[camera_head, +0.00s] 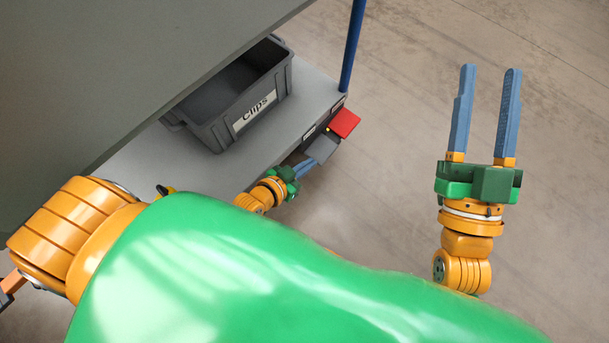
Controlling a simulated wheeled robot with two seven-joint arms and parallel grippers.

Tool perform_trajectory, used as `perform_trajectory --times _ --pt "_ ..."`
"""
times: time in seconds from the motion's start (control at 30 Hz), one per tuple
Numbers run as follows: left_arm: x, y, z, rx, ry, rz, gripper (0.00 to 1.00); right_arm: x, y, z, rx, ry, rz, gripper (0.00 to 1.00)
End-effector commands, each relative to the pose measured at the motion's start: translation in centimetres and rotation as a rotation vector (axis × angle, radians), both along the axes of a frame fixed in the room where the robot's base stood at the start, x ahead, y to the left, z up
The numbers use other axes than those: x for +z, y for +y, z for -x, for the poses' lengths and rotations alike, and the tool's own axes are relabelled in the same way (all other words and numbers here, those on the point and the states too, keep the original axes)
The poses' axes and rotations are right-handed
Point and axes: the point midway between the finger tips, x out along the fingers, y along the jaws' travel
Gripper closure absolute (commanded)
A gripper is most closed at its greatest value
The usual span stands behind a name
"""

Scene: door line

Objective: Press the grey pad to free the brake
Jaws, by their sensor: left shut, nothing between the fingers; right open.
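The grey pad (322,149) sticks out from the near edge of a grey cart's lower shelf, next to a red pad (344,122). My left gripper (311,162) is shut and empty, its blue fingertips right at the grey pad's near side. I cannot tell whether they touch it. My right gripper (489,68) is open and empty, its blue fingers pointing up the picture over bare floor, well to the right of the pads.
A grey bin (218,128) labelled "Clips" stands on the lower shelf (314,97). A grey upper shelf (110,60) overhangs at the left. A blue post (352,45) rises behind the red pad. The floor at the right is clear.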

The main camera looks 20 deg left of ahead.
Motion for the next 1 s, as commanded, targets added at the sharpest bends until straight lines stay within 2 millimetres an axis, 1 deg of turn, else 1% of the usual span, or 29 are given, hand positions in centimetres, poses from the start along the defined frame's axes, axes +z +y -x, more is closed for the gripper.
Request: perform_trajectory --times 0.1,0.2,0.33,0.47,0.63,0.77,0.87,1.0 --pt "0.5 -0.1 0.3 0.0 0.0 0.0 1.0 -2.3 -0.1 -1.3 -0.014 0.148 0.034 0.5" --pt "0.8 -0.2 0.5 0.0 0.001 0.0 1.0 -4.7 -0.3 -2.1 -0.025 0.275 0.063 0.5" --pt "1.2 -0.3 0.8 0.0 0.001 0.0 1.0 -7.9 -0.6 -2.6 -0.039 0.441 0.1 0.5" --pt "1.6 -0.4 1.1 0.001 0.001 0.002 1.0 -11.1 -1.1 -2.5 -0.051 0.606 0.135 0.5" --pt "2.0 -0.5 1.5 0.0 0.0 0.001 1.0 -15.1 -1.8 -1.5 -0.065 0.819 0.179 0.5" --pt "2.4 -0.6 1.8 0.0 0.001 0.0 1.0 -18.0 -2.5 -0.1 -0.076 0.98 0.212 0.5" --pt "2.6 -0.6 2.0 0.0 0.001 0.0 1.0 -20.0 -3.1 1.3 -0.084 1.103 0.236 0.5" --pt "3.0 -0.7 2.3 0.0 0.0 0.001 1.0 -22.5 -3.8 3.7 -0.092 1.272 0.268 0.5"
